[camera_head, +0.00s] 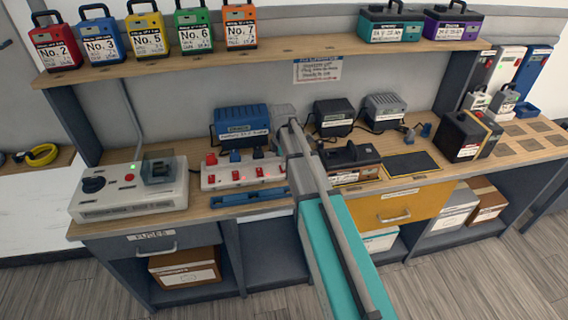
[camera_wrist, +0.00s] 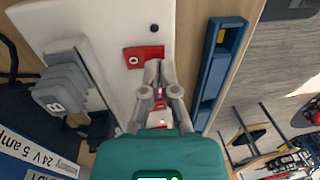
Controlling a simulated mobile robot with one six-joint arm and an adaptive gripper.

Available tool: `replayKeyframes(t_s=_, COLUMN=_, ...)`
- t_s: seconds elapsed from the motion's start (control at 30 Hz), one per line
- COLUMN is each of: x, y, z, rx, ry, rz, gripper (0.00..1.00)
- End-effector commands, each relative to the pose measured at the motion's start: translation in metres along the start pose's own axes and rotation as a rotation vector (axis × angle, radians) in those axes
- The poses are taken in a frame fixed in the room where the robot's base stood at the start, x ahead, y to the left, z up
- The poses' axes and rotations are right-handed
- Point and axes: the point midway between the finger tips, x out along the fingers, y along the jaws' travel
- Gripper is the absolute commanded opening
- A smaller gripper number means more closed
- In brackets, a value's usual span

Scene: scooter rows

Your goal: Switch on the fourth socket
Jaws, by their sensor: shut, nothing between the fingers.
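The white socket strip (camera_head: 243,183) lies on the bench, with several plugs along its back and red rocker switches along its front. In the wrist view, the strip (camera_wrist: 120,25) runs up the picture. The red switch (camera_wrist: 143,58) nearest its upper end is marked 0 and shows no light. A grey plug (camera_wrist: 66,90) marked B sits beside it. Red lights glow on switches farther down, partly behind my fingers. My gripper (camera_wrist: 162,72) is shut and empty, its tips right beside the 0 switch; contact cannot be told. In the head view my arm hides the fingertips.
A blue tray (camera_wrist: 217,70) lies along the strip's front side. A grey device (camera_head: 130,190) with a red button stands to the left. A blue power supply (camera_head: 240,124) stands behind the strip, and a black charger (camera_head: 352,160) to the right.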

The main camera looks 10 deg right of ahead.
Motion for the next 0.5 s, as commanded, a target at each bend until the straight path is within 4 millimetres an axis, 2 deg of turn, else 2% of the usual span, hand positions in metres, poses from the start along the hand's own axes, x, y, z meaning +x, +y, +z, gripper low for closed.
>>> replayKeyframes(t_s=0.13, x=0.0078, y=0.0001, z=0.0000, rx=0.000, ry=0.000, rz=0.000, gripper=0.00)
replayKeyframes(t_s=0.5, x=0.0089, y=-0.0001, z=0.0001, rx=0.000, ry=0.000, rz=0.000, gripper=0.00)
